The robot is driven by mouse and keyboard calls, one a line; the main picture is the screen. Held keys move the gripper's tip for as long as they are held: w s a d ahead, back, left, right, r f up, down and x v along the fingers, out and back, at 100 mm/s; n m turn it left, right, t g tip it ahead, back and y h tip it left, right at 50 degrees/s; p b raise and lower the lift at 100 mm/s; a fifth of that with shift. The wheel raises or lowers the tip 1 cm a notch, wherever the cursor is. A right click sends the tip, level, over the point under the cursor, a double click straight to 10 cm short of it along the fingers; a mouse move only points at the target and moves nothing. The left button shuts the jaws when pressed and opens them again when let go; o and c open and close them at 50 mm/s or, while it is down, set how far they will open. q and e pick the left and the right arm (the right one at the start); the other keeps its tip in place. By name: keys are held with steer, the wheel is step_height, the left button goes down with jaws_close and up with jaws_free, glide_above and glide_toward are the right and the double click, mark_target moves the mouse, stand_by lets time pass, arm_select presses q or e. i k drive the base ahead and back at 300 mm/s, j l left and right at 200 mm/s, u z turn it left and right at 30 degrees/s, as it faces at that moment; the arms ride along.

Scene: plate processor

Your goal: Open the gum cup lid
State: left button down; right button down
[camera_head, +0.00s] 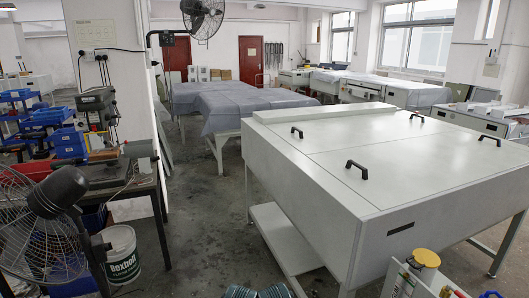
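No gripper of mine can be made out in this view. A yellow round top (426,257) on a small container shows at the lower right, in front of the large white machine. It could be the gum cup's lid, but I cannot tell for sure. It looks closed, and its lower part is cut off by the picture's edge. The large white machine (300,190) stands at the right with flat top panels. Several black handles (357,168) sit on these panels, which lie flat and shut.
A white low shelf (285,237) juts out on the machine's left side. A fan (40,225), a white bucket (121,254) and a workbench (120,180) with a drill press stand at the left. Covered tables (235,105) stand behind. The grey floor between is clear.

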mark_target(425, 257)
steer(key=z, duration=1.3)
steer(key=i+j, duration=0.25)
steer(key=i, duration=0.15)
steer(key=u, duration=0.05)
